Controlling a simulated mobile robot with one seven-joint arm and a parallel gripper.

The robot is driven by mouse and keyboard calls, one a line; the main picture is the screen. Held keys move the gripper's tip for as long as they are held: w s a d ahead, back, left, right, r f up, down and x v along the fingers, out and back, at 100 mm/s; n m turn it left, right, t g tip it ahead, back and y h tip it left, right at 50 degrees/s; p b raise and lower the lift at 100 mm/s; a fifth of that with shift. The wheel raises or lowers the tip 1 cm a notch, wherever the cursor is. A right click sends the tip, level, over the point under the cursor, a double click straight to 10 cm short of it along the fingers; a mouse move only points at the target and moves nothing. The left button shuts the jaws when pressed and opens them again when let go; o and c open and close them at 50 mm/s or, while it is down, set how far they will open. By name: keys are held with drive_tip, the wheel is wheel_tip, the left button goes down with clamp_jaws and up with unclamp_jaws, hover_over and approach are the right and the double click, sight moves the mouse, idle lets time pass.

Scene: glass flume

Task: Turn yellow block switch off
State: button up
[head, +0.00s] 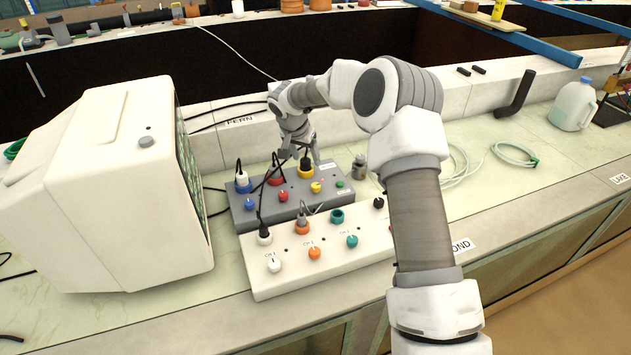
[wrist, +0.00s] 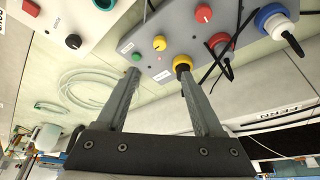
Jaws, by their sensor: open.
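The grey switch block (head: 262,211) lies on the bench and bears a yellow knob (head: 316,187), beside red, blue and green controls. In the wrist view, the yellow knob (wrist: 159,43) is beyond the fingertips, between them sideways, and not touched. A yellow socket with a black plug (head: 306,170) sits behind the knob. In the wrist view this socket (wrist: 182,62) is close to the right fingertip; I cannot tell whether they touch. My gripper (head: 299,157) is open and empty above the back edge of the block. Its fingers (wrist: 161,73) also show in the wrist view.
A white control block (head: 325,258) lies in front of the grey one. A white monitor (head: 100,190) stands at left. Black cables run across the grey block. Coiled tubing (head: 514,154) lies farther right.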

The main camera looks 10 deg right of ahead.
sight(316, 185)
drive_tip(key=p+x, duration=0.1)
drive_tip(key=x, duration=1.5)
drive_tip(key=shift+f, duration=0.25)
clamp_jaws()
